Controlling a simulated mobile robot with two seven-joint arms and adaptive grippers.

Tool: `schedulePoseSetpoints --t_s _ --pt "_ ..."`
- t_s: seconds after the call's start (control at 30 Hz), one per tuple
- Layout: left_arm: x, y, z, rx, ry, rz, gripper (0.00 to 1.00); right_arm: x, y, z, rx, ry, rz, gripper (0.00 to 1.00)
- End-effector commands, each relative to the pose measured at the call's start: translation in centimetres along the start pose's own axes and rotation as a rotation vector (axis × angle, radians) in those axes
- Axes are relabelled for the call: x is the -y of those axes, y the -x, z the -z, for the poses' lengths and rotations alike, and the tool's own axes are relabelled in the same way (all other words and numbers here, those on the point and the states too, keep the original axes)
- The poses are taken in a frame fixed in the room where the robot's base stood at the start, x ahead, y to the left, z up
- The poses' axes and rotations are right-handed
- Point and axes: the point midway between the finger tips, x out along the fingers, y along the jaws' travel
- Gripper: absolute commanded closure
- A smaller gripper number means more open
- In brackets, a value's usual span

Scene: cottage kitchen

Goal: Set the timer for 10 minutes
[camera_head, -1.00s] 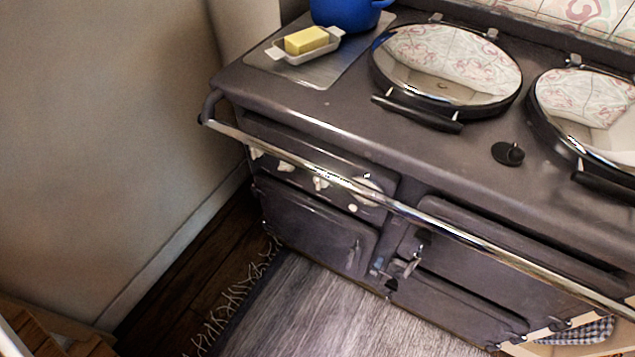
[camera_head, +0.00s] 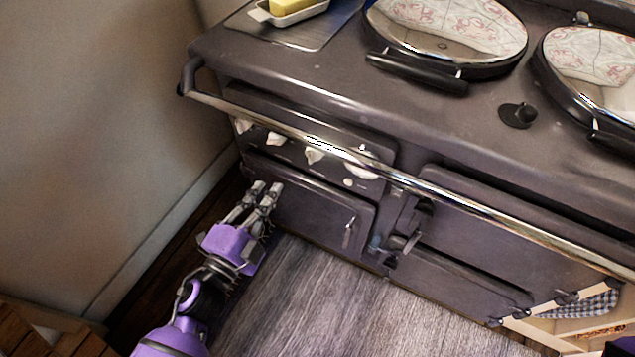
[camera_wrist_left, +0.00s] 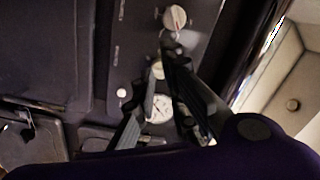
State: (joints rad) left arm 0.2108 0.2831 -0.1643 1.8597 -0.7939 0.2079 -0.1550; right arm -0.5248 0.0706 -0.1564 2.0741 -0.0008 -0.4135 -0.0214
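The stove's control panel (camera_head: 300,140) carries a row of pale knobs and a large round white dial (camera_head: 365,165), partly behind the chrome rail. The dial, with marks too blurred to read, also shows in the left wrist view (camera_wrist_left: 158,108). I cannot tell for sure that it is the timer. My left gripper (camera_head: 266,187) is in front of the lower left oven door, below the knobs and left of the dial. Its fingers are apart and empty, and in the left wrist view (camera_wrist_left: 160,72) they point toward the panel.
The chrome rail (camera_head: 440,196) runs across the stove front, ahead of the panel. Oven door latches (camera_head: 400,243) stick out at the right. The wall (camera_head: 100,130) closes off the left side. The floor in front is clear.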

Motion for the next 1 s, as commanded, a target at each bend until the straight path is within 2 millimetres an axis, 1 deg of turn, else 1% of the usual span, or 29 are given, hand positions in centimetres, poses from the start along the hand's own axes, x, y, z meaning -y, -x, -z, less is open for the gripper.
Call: schedulePoseSetpoints --t_s 0.03,0.1,0.2,0.3,0.37,0.47,0.57,0.8,0.9,0.93,1.0 --pt "-0.5 -1.1 1.5 -0.101 -0.134 -0.013 1.0 0.1 -0.2 -0.2 0.002 -0.001 0.001 1.0" --pt "-1.8 -1.1 3.4 -0.215 -0.282 -0.042 1.0 0.1 -0.2 0.1 -0.002 -0.002 0.001 1.0" --pt "-3.9 -0.1 5.2 -0.325 -0.405 -0.083 1.0 0.1 0.0 0.8 -0.013 -0.003 0.002 1.0" --pt "-4.5 0.2 6.3 -0.382 -0.452 -0.091 1.0 0.1 0.1 1.2 -0.02 -0.004 0.002 1.0" --pt "-4.6 0.1 6.7 -0.394 -0.457 -0.089 1.0 0.1 0.1 1.2 -0.02 -0.004 0.002 1.0" --pt "-4.7 -0.9 7.2 -0.395 -0.459 -0.086 1.0 0.1 0.1 1.1 -0.018 -0.004 0.002 1.0" --pt "-4.9 -2.6 7.8 -0.394 -0.457 -0.085 1.0 0.2 0.1 1.1 -0.016 -0.004 0.002 1.0" --pt "-5.8 -7.4 9.6 -0.393 -0.455 -0.085 1.0 0.2 0.1 0.9 -0.012 -0.003 0.003 1.0" --pt "-6.2 -9.2 10.2 -0.392 -0.454 -0.086 1.0 0.2 0.1 0.8 -0.011 -0.003 0.003 1.0" --pt "-5.9 -9.0 9.2 -0.388 -0.457 -0.089 1.0 0.2 0.1 0.7 -0.01 -0.003 0.003 1.0" --pt "-5.3 -8.9 8.2 -0.388 -0.457 -0.089 1.0 0.2 0.0 0.6 -0.01 -0.004 0.003 1.0"
